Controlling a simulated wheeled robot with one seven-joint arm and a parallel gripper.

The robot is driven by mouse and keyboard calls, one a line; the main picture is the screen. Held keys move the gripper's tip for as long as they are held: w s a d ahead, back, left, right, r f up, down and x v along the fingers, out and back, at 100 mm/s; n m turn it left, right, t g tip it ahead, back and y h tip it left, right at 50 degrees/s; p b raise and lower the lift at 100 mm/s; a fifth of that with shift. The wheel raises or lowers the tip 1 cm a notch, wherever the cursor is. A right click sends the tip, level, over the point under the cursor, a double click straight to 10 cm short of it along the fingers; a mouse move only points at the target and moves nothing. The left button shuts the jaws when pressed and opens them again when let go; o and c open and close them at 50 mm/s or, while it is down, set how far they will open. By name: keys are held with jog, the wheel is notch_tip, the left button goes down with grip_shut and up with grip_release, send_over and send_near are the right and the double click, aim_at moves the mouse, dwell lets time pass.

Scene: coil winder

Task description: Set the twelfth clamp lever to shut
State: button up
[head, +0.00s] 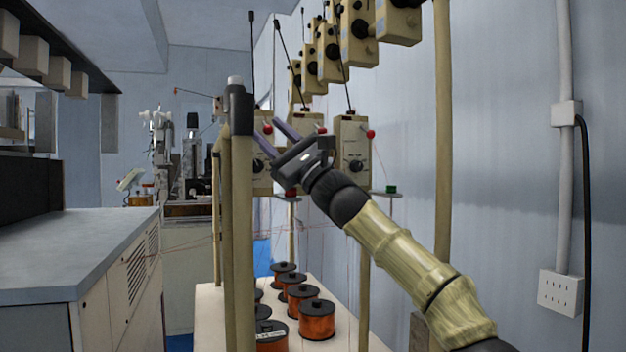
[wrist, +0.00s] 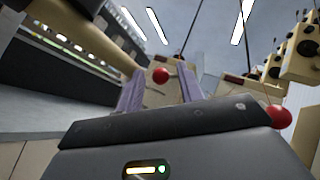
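Several cream tensioner boxes carry levers with red ball knobs; I cannot tell by number which is the twelfth clamp lever. In the head view, red knobs show on the left box (head: 267,129), the middle box (head: 322,130) and the right box (head: 370,134). My gripper (head: 271,139) is raised in front of the left and middle boxes, its two purple-grey fingers apart. In the wrist view, my gripper (wrist: 160,88) is open, and a red knob (wrist: 160,75) appears between the fingers, seemingly beyond the tips. Another red knob (wrist: 279,116) is at the right. Contact is not visible.
A beige post (head: 240,200) stands just left of my gripper, and another post (head: 442,130) is to the right. More boxes (head: 358,35) hang above. Copper wire spools (head: 317,318) stand on the shelf below. Thin wires and rods run near the boxes. A grey cabinet (head: 85,250) is at left.

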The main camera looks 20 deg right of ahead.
jog(key=b+v, duration=0.6)
jog(key=v, duration=1)
jog(key=shift+a, duration=0.15)
